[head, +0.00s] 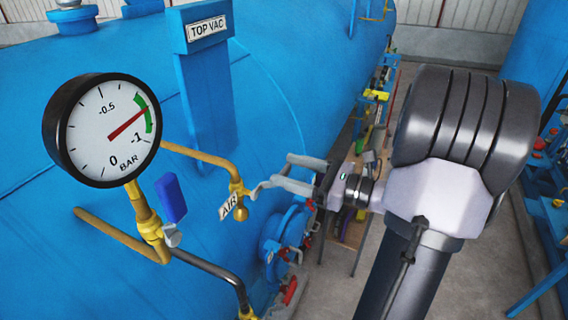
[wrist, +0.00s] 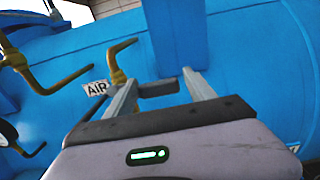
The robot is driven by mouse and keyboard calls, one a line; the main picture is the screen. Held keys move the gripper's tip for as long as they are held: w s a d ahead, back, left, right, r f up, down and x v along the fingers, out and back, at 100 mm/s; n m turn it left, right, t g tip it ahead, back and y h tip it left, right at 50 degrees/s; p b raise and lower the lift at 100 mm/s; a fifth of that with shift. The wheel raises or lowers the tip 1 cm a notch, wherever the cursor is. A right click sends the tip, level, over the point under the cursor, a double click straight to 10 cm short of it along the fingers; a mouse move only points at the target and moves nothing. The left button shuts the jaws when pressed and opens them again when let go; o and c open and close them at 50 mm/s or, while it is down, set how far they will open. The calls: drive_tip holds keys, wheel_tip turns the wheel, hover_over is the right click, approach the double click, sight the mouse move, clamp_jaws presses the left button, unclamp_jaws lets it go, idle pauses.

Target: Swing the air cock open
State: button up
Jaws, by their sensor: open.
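The air cock (head: 238,200) is a brass fitting at the end of a bent brass pipe, with a white AIR tag (head: 230,207) beside it. In the wrist view the cock (wrist: 117,76) is behind my left finger, with the tag (wrist: 97,88) to its left. A short grey lever (head: 258,187) runs from the cock toward my fingers. My gripper (head: 281,172) is open just right of the cock. In the wrist view a dark bar (wrist: 158,89), seemingly the lever's grip, lies between the open fingers (wrist: 159,78). Contact cannot be told.
A pressure gauge (head: 102,130) and a blue-handled valve (head: 171,198) stand left of the cock. The blue tank (head: 200,255) is close behind, with a TOP VAC sign (head: 206,27) above. A blue flange (head: 272,245) is below my gripper. Open floor (head: 440,285) lies right.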

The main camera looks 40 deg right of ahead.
drive_tip(key=shift+w+a, duration=0.2)
drive_tip(key=shift+w, duration=0.25)
drive_tip(key=shift+w+a, duration=0.2)
drive_tip(key=shift+a, duration=0.15)
drive_tip(key=shift+d, duration=0.1)
drive_tip(key=shift+c, duration=1.3)
clamp_jaws()
